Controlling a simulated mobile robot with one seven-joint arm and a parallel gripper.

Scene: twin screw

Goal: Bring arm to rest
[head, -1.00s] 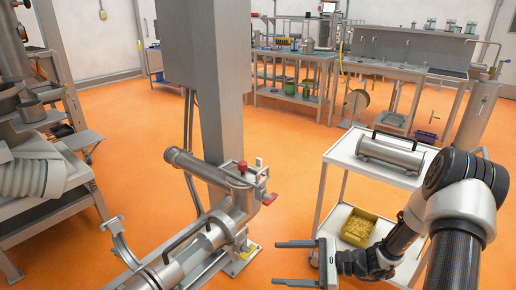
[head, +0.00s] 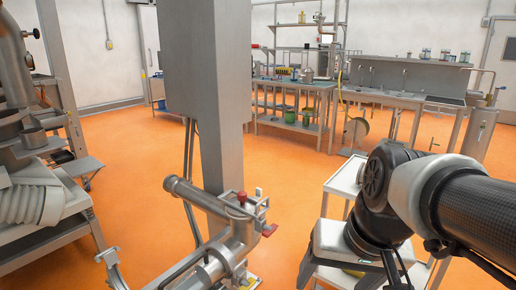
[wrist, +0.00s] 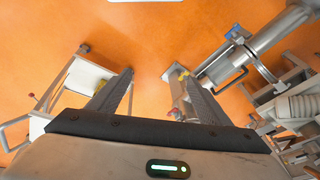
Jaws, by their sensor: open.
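My arm comes in from the right of the head view, bent at a large dark and pale joint. My gripper shows in the wrist view (wrist: 155,73), with its two dark fingers wide apart. Nothing is between the fingers; orange floor shows beyond them.
A white cart (head: 342,188) stands behind my arm, which covers most of it. A steel pipe machine (head: 215,235) stands at the lower middle beside a grey column (head: 215,130). Workbenches (head: 300,98) line the back. Orange floor lies open between.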

